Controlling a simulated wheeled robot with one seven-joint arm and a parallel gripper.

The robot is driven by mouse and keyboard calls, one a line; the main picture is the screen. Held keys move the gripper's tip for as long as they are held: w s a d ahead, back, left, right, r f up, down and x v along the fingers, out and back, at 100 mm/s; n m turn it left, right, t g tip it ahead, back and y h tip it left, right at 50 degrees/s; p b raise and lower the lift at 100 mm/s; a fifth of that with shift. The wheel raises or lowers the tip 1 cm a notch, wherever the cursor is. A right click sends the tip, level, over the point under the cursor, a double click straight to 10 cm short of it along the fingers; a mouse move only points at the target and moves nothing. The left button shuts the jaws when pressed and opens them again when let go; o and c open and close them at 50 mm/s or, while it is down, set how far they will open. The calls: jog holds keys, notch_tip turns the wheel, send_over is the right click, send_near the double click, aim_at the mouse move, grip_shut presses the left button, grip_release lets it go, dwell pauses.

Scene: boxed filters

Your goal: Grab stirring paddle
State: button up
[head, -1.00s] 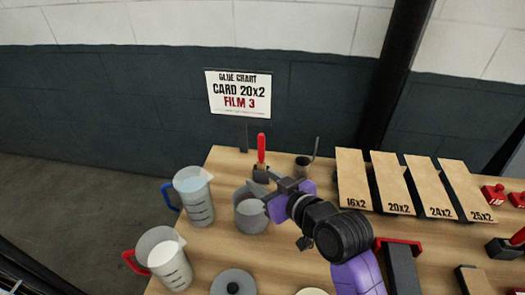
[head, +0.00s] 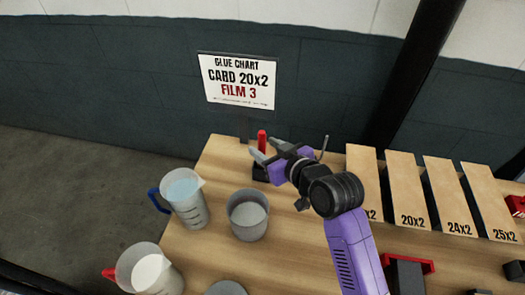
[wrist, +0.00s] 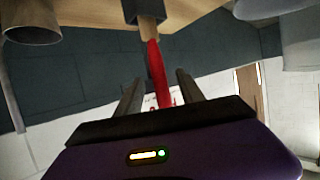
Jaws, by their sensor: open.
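A tool with a red handle (head: 262,138) stands upright in a small dark holder (head: 259,173) at the back of the wooden table, and looks like the stirring paddle. In the wrist view its red handle (wrist: 155,72) meets a tan part (wrist: 148,28) in the dark holder. My gripper (head: 266,148) is open at the handle. In the wrist view the handle lies between the two fingers of my gripper (wrist: 158,90), with gaps on both sides. In the head view the fingers partly hide the tool.
A grey bucket (head: 248,222) stands in front of the holder. Jugs with a blue handle (head: 187,205) and a red handle (head: 150,272) stand left. A thin rod (head: 324,148) rises behind my gripper. Labelled boards (head: 408,185) lie right. A sign (head: 238,82) stands behind.

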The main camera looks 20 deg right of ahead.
jog(key=p+x, duration=0.1)
jog(key=x, duration=0.4)
jog(key=shift+w+r, duration=0.1)
jog(key=shift+r, duration=0.05)
grip_shut()
